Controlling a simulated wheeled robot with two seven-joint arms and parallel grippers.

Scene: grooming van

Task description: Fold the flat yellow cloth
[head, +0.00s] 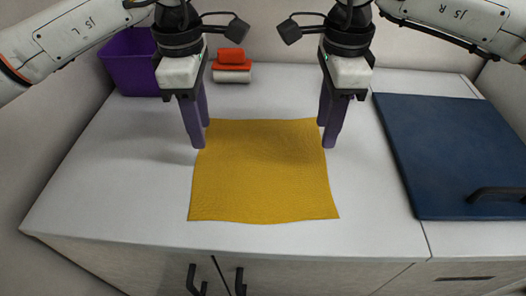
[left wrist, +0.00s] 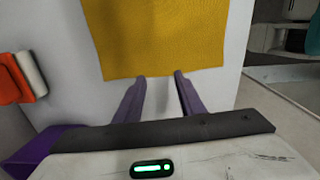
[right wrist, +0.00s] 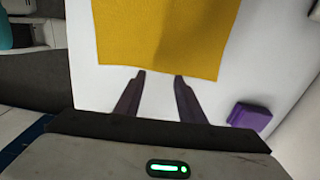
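The yellow cloth (head: 262,180) lies flat and unfolded on the white counter, with slightly wavy edges. My left gripper (head: 202,136) points down at the cloth's far left corner, and my right gripper (head: 324,136) points down at its far right corner. In the left wrist view the cloth (left wrist: 155,35) ends near the fingertips (left wrist: 160,75). In the right wrist view the cloth (right wrist: 165,35) also ends near the fingertips (right wrist: 160,74). Both grippers have their fingers apart with nothing between them. I cannot tell whether the fingertips touch the cloth.
A purple bin (head: 130,62) stands at the back left. A red-orange and white stack (head: 232,66) sits behind the cloth. A blue panel with a black handle (head: 455,150) lies to the right. A purple block (right wrist: 250,117) shows in the right wrist view. Counter around the cloth is clear.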

